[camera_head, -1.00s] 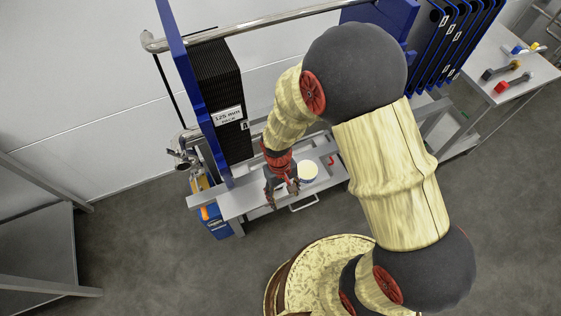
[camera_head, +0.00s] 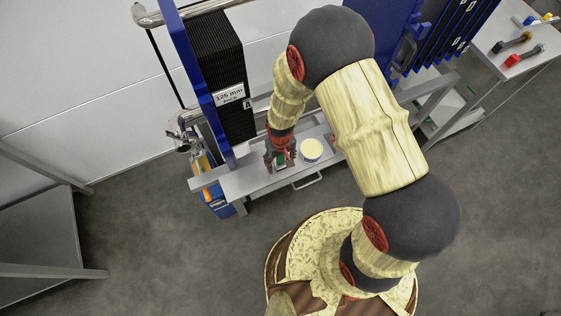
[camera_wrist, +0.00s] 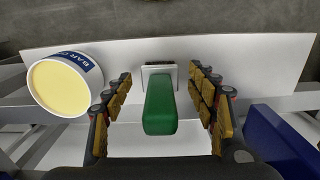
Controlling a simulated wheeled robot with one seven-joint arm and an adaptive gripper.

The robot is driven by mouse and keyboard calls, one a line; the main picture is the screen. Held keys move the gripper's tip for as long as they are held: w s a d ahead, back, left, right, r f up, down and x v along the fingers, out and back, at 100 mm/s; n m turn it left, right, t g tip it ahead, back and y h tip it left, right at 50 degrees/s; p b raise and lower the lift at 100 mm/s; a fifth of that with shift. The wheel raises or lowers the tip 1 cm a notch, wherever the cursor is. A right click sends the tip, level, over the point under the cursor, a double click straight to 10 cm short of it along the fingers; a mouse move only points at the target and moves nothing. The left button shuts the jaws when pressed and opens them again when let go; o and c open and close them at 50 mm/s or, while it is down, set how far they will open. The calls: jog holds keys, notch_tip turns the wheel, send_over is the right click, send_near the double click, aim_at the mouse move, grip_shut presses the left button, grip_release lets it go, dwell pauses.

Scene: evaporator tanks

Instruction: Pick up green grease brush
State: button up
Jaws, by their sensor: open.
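The green grease brush (camera_wrist: 160,105) lies on the light grey shelf, in the middle of the wrist view, with its metal-and-bristle end (camera_wrist: 159,70) pointing away toward the shelf edge. In the head view a small bit of its green (camera_head: 281,158) shows at my gripper (camera_head: 281,165). My gripper also shows in the wrist view (camera_wrist: 161,92). Its two fingers are open, one on each side of the green handle, with a gap on both sides. The near end of the handle is close to the gripper's palm.
A white tub of yellow grease with a blue label (camera_wrist: 65,83) stands close beside the left finger in the wrist view. The shelf (camera_head: 255,176) is narrow. A blue upright (camera_wrist: 285,140) is to the right. Black filter plates (camera_head: 218,90) stand behind.

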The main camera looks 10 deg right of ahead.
jog(key=shift+w+f, duration=0.1)
jog(key=shift+f, duration=0.55)
jog(key=shift+c, duration=0.8)
jog(key=c, duration=1.1)
jog(key=shift+r, duration=0.15)
